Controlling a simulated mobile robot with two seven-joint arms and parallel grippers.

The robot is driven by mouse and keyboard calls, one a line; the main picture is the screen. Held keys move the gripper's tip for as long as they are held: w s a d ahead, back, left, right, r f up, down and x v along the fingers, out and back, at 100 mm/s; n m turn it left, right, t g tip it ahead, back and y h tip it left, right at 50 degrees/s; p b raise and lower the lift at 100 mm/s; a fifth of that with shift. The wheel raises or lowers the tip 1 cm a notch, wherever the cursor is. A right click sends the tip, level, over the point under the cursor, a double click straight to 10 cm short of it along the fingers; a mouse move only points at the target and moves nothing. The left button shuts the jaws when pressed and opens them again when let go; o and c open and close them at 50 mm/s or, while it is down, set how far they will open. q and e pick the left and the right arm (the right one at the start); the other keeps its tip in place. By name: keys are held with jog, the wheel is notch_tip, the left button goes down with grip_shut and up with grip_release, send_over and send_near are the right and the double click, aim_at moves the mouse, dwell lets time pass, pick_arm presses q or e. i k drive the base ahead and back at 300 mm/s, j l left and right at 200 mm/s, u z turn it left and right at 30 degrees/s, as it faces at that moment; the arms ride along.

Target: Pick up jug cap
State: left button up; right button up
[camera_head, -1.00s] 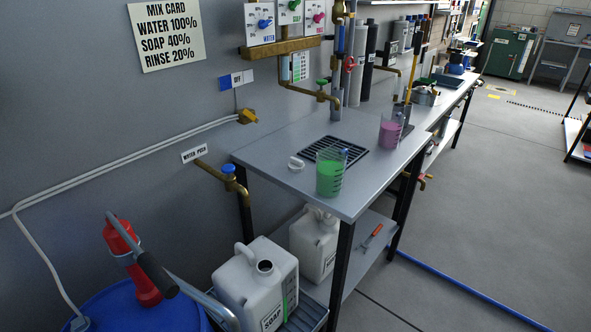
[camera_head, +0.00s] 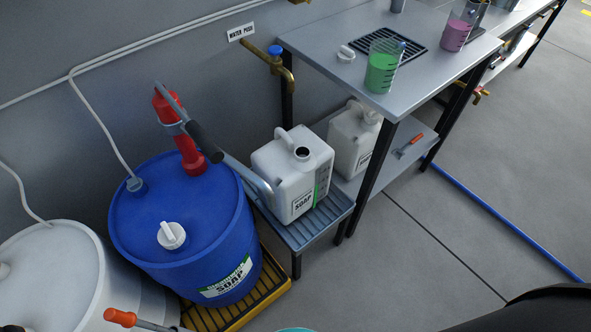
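A small white cap (camera_head: 346,54) lies on the grey metal table (camera_head: 330,30), left of a beaker of green liquid. The white soap jug (camera_head: 283,180) stands on a low slatted stand below, its round mouth open and dark. Another white cap (camera_head: 171,235) sits on top of the blue soap drum (camera_head: 150,205). Neither of my grippers shows in the head view.
The green beaker (camera_head: 381,75) stands close beside the cap, near a black drain grate (camera_head: 405,45). A pink beaker (camera_head: 456,35) is farther right. A red pump (camera_head: 178,130) with a curved spout rises from the drum. Open floor (camera_head: 430,240) lies at right.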

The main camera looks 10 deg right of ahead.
aim_at(345, 55)
jog(key=i+l, duration=0.1)
jog(key=l, duration=0.3)
jog(key=i+l, duration=0.15)
jog(key=l, duration=0.2)
jog(key=i+l, duration=0.1)
jog(key=l, duration=0.3)
jog(key=i+l, duration=0.1)
jog(key=l, duration=0.25)
jog(key=u, duration=0.05)
